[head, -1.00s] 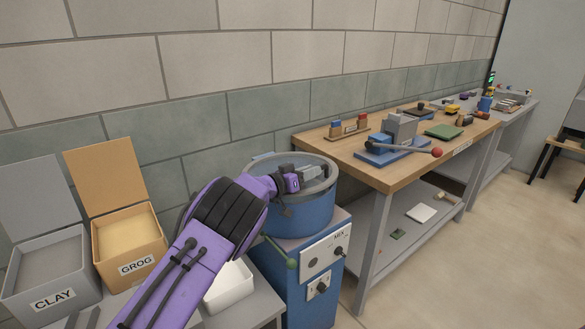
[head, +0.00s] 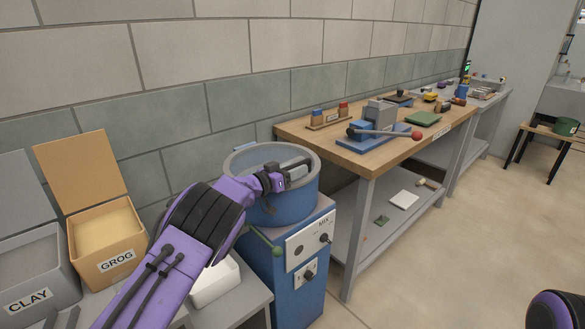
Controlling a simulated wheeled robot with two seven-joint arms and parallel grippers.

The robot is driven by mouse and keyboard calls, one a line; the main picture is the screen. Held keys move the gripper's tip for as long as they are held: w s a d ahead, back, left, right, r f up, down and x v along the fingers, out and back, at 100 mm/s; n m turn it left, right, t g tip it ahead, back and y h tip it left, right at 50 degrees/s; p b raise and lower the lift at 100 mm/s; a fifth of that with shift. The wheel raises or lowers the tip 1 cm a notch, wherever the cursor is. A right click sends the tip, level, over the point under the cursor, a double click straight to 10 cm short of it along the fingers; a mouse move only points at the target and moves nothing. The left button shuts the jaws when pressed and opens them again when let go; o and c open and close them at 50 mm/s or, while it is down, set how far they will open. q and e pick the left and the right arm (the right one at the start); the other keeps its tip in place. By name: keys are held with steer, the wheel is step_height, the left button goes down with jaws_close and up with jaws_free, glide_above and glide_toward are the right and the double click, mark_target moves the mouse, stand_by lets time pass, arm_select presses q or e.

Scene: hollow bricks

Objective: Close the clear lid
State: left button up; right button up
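The blue mixer drum (head: 272,207) stands on a blue cabinet with a MIX panel (head: 310,242). A pale grey, round rim tops it. The clear lid (head: 250,160) is hard to make out against the drum's mouth; it seems to lie at or near the rim, and I cannot tell if it is fully down. My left gripper (head: 297,172) is over the right part of the drum's top, close to the rim. Its fingers are small and partly hidden by my wrist, so their opening and any contact are unclear.
An open GROG box (head: 113,236) and CLAY box (head: 40,285) stand at the left, with a white bin (head: 215,284) by the mixer. A wooden workbench (head: 357,162) holds a blue lever press (head: 380,134).

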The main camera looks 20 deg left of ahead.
arm_select(q)
steer(key=shift+a, duration=0.1)
steer(key=shift+s+a, duration=0.25)
steer(key=shift+a, duration=0.05)
steer(key=b+v, duration=0.1)
steer(key=v, duration=0.8)
steer(key=shift+s, duration=0.3)
steer(key=shift+r, duration=0.1)
